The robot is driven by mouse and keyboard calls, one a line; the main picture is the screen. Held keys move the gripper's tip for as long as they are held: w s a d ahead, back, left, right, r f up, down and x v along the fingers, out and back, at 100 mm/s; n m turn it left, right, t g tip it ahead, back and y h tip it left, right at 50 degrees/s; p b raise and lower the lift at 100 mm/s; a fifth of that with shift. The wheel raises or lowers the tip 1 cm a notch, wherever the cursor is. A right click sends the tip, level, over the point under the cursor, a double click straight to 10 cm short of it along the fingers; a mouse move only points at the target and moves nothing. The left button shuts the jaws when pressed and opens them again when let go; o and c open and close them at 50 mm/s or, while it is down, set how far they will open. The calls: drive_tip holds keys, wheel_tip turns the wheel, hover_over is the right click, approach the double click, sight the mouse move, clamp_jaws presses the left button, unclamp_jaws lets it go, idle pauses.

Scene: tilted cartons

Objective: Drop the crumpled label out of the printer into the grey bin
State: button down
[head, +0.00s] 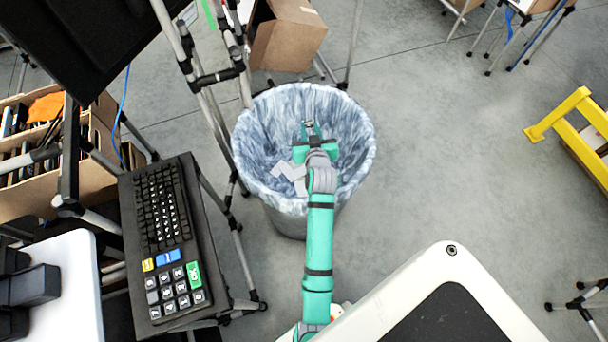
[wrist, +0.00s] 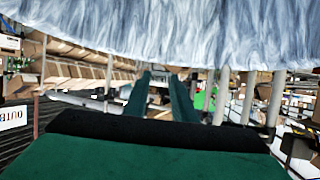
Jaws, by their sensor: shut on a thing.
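The grey bin (head: 291,222) stands on the floor with a wrinkled blue-white liner (head: 262,130) over its rim. My gripper (head: 309,126) is over the bin's opening in the head view, its green fingers pointing toward the far rim. In the wrist view my gripper (wrist: 160,78) shows two green fingers close around a small pale thing at the tips. I take this to be the crumpled label (head: 309,124), though it is too small to make out clearly. Pale flat scraps (head: 290,172) show inside the bin, left of my wrist. The printer cannot be picked out.
A black keyboard (head: 160,215) on a stand is left of the bin. Pipe-frame legs (head: 207,95) stand close to the bin's left side. A cardboard carton (head: 287,40) is behind it. A yellow frame (head: 575,125) is far right. The floor right of the bin is clear.

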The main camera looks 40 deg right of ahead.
drive_tip(key=c, duration=1.4)
unclamp_jaws()
drive_tip(key=v, duration=1.1)
drive_tip(key=shift+d, duration=0.1)
drive_tip(key=shift+w, duration=0.1)
drive_tip(key=s+a+f+n+t+y, duration=0.1)
drive_tip(key=s+a+f, duration=0.1)
drive_tip(key=s+a, duration=0.5)
drive_tip(key=s+a+f+n+t+y, duration=0.15)
drive_tip(key=s+a, duration=0.25)
drive_tip(key=a, duration=0.8)
drive_tip(key=s+a+r+n+y, duration=0.1)
drive_tip(key=s+a+r, duration=0.1)
drive_tip(key=s+a, duration=0.2)
drive_tip(key=s+a+r+n+y, duration=0.1)
drive_tip(key=s+a+r, duration=0.1)
drive_tip(key=s+a, duration=0.2)
drive_tip(key=s+a+r+n+t+y, duration=0.1)
drive_tip(key=s+a+r+y, duration=0.1)
drive_tip(key=s+a, duration=0.2)
drive_tip(key=shift+v, duration=1.6)
